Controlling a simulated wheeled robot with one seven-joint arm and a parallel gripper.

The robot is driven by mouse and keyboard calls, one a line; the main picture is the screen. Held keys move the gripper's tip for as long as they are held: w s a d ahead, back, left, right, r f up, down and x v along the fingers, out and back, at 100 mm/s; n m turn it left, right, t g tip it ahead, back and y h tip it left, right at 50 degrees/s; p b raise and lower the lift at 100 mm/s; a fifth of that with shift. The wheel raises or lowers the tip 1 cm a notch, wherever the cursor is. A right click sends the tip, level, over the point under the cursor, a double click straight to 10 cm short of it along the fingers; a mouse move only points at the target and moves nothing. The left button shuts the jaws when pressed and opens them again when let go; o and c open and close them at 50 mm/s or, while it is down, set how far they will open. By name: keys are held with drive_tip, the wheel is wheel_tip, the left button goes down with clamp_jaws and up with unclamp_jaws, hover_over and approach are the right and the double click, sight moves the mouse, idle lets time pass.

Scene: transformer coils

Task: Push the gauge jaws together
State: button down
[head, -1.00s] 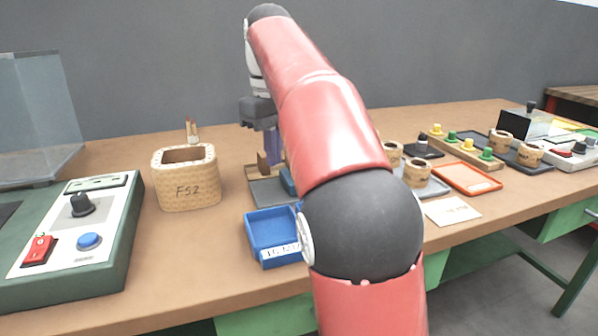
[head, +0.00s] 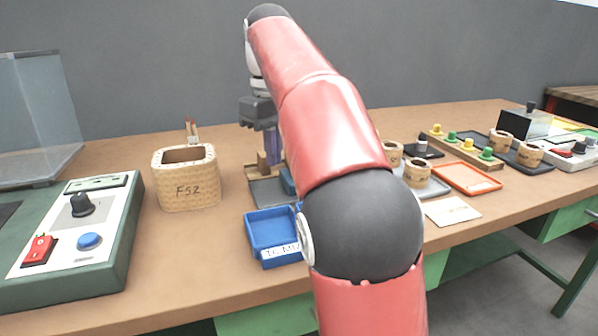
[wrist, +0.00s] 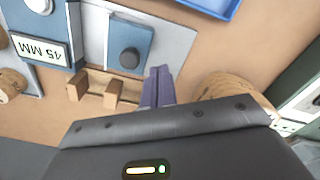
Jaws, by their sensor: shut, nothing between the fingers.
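The gauge has a light wooden rail (wrist: 128,88) with two upright wooden jaws, a left jaw (wrist: 77,89) and a right jaw (wrist: 113,94). A clear gap separates the jaws in the wrist view. One wooden jaw (head: 263,160) also shows in the head view, and my arm hides much of the rest. My gripper (wrist: 160,72) has purple fingers pressed together with nothing between them. They are just right of the right jaw, close to the rail's end. I cannot tell whether they touch it. The gripper also shows in the head view (head: 275,158).
A blue tray (head: 270,225) lies in front. A woven box marked FS2 (head: 187,190) stands left. A control panel (head: 75,225) is farther left.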

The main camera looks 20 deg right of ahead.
drive_tip(key=shift+f, duration=0.1)
drive_tip(key=shift+f+b, duration=0.9)
drive_tip(key=shift+f, duration=0.35)
drive_tip(key=shift+d+p, duration=0.9)
drive_tip(key=shift+d, duration=2.15)
drive_tip(key=shift+a, duration=0.1)
